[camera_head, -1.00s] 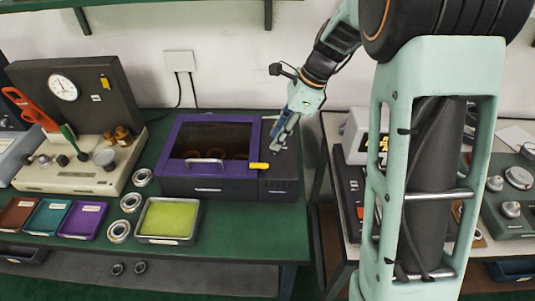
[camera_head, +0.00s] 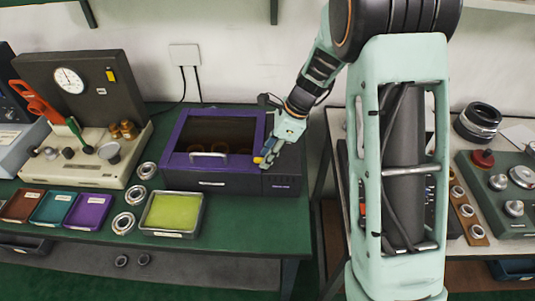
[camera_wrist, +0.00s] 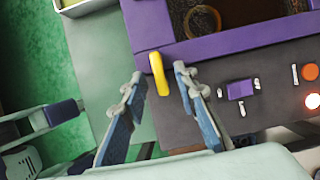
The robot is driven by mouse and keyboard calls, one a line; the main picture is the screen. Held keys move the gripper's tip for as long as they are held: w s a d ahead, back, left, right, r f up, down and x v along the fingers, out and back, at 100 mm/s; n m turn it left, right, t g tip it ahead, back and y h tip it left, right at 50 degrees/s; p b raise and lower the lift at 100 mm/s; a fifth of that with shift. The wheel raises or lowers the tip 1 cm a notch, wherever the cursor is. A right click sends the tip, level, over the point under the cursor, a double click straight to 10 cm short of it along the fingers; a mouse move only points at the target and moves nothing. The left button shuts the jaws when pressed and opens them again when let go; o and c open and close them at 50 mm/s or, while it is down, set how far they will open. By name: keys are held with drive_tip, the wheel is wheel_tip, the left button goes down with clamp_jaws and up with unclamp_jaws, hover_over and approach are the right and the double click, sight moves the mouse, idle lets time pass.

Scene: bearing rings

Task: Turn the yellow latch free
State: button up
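The yellow latch (camera_wrist: 159,74) sits at the front right corner of the purple-framed box (camera_head: 183,128). In the wrist view it lies just ahead of and between my gripper's two fingers (camera_wrist: 161,112), which are apart with nothing held. In the head view my gripper (camera_head: 268,158) is over that corner, and only a small yellow part of the latch (camera_head: 257,160) shows beside the fingers. The box's lid with its dark window is down, and ring shapes show faintly inside.
A tray with a yellow-green pad (camera_head: 173,213) stands in front of the box. Metal rings (camera_head: 123,222) lie left of it. Buttons and small controls (camera_wrist: 240,90) are on the box's right panel. A tester with a dial (camera_head: 70,80) stands at left.

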clamp_jaws()
drive_tip(key=n+g, duration=0.1)
drive_tip(key=n, duration=0.2)
drive_tip(key=shift+w+p, duration=0.1)
drive_tip(key=shift+p, duration=0.3)
drive_tip(key=n+g, duration=0.1)
drive_tip(key=n, duration=0.1)
drive_tip(key=n+h, duration=0.1)
drive_tip(key=n, duration=0.1)
drive_tip(key=shift+n+g+p, duration=0.3)
drive_tip(key=shift+g+p, duration=0.1)
drive_tip(key=n, duration=0.2)
drive_tip(key=n+g+h, duration=0.1)
drive_tip(key=n, duration=0.2)
drive_tip(key=shift+h, duration=0.3)
drive_tip(key=shift+n+g+h, duration=0.2)
drive_tip(key=shift+n+h, duration=0.25)
drive_tip(key=shift+n, duration=0.9)
drive_tip(key=shift+n+g+h, duration=0.2)
drive_tip(key=shift+n+h, duration=0.25)
drive_tip(key=shift+n, duration=0.9)
